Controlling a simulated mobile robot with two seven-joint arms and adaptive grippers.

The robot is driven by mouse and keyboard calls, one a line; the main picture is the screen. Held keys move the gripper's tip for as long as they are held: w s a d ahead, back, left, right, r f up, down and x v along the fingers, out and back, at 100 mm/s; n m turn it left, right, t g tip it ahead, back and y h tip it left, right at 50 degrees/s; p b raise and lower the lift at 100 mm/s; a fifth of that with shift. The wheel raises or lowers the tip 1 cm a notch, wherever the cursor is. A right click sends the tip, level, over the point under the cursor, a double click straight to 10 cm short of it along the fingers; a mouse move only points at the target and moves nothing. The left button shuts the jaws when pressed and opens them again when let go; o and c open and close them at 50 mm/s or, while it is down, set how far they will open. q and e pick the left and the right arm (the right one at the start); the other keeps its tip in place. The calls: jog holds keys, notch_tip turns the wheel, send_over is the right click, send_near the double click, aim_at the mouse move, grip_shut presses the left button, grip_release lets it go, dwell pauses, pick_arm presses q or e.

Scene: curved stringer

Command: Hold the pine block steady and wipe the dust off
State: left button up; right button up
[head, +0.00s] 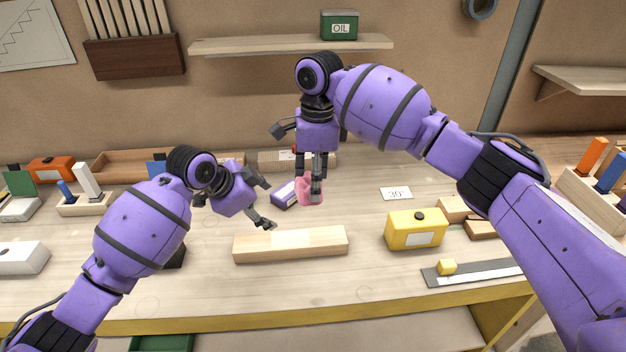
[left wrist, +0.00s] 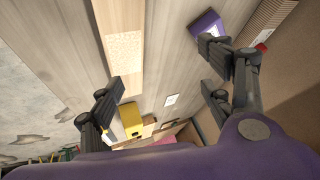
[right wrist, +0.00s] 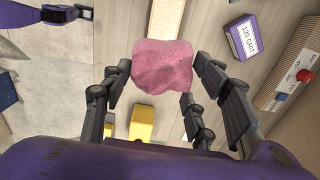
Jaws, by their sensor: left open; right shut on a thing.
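The pine block (head: 290,245) lies flat on the bench, long side across the head view. A paler, speckled dusty patch (left wrist: 124,52) shows on its top in the left wrist view. My left gripper (head: 266,207) is open and empty, above and just behind the block's left part, apart from it. My right gripper (head: 312,184) points down and is shut on a pink cloth (head: 309,194), held above the bench behind the block. The cloth (right wrist: 163,68) hides part of the block in the right wrist view.
A purple grit box (head: 284,194) lies behind the block, close to the cloth. A yellow box (head: 415,228) stands to the right, with a ruler (head: 480,274) in front of it. A card (head: 397,193) lies behind. Bench in front of the block is clear.

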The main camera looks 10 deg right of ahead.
aim_at(242, 243)
pick_arm(q)
jog(key=a+f+m+g+y, duration=0.1)
jog(key=a, duration=0.1)
jog(key=a+f+g+y, duration=0.1)
jog(key=a+g, duration=0.1)
jog(key=s+a+f+m+g+y, duration=0.1)
jog(key=a, duration=0.1)
jog(key=shift+a+m+y, duration=0.15)
jog(key=shift+m+y, duration=0.15)
jog(key=shift+y, duration=0.1)
jog(key=shift+s+a+g, duration=0.15)
jog(key=shift+a+g, duration=0.15)
jog(key=shift+g, duration=0.1)
jog(key=shift+s+a+f, duration=0.1)
jog(key=shift+f, duration=0.2)
jog(key=shift+d+f, duration=0.2)
jog(key=shift+f, duration=2.15)
jog(key=shift+d+f, duration=0.2)
jog(key=shift+f, duration=2.15)
jog(key=shift+f, duration=0.1)
jog(key=c, duration=1.1)
jog(key=o, duration=1.1)
jog(key=shift+s, duration=0.1)
